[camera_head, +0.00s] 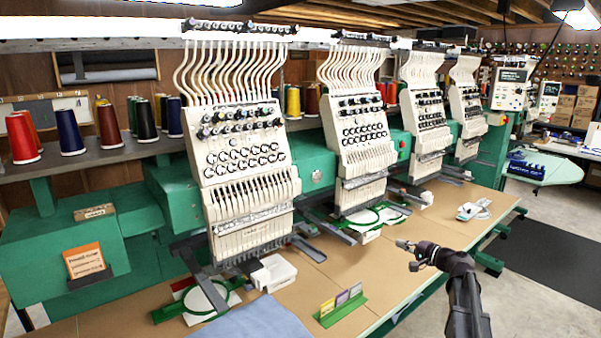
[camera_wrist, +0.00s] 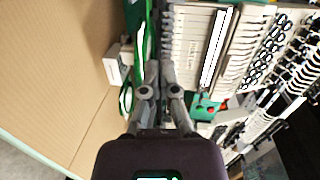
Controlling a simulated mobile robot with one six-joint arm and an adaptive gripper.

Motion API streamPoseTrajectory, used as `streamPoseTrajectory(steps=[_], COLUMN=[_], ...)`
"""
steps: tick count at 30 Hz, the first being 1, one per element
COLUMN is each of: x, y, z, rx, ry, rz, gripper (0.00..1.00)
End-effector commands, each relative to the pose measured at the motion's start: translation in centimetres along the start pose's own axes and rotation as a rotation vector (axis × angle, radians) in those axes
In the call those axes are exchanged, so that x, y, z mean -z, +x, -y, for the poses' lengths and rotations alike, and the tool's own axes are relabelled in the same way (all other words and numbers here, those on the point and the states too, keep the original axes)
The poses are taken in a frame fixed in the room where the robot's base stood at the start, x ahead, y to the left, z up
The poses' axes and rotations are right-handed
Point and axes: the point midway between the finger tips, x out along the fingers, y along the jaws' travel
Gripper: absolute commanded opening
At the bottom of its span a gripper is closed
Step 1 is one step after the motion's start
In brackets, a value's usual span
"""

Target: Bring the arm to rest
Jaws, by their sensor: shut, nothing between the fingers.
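My gripper (camera_head: 402,244) is at the end of my dark arm, which reaches up from the lower right in the head view. It is above the tan table (camera_head: 378,272), in front of the second embroidery head (camera_head: 356,140). The fingers look closed together and hold nothing. In the wrist view my gripper (camera_wrist: 160,68) points toward a white machine head (camera_wrist: 195,45), with the table at the left. The exact gap to the machine cannot be told.
A green card holder (camera_head: 340,312), a white box (camera_head: 273,273) and blue cloth (camera_head: 262,318) are at the table's front left. White folded items (camera_head: 474,210) lie on the right. A green hoop (camera_head: 375,218) is behind my gripper. Open floor (camera_head: 545,290) lies right.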

Motion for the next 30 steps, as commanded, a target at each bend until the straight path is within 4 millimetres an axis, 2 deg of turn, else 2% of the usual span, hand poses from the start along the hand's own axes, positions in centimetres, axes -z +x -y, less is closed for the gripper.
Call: streamPoseTrajectory(steps=[8, 17, 24, 30], x=[-5.4, -15.0, -21.7, -26.0], y=[1.6, 2.3, 0.5, -2.3], z=[-2.4, -7.3, -11.3, -13.8], rx=[-0.148, -0.45, -0.725, -0.953], ry=[-0.077, -0.235, -0.38, -0.501], rz=[0.091, 0.263, 0.4, 0.493], gripper=[0.0, 0.0, 0.0, 0.0])
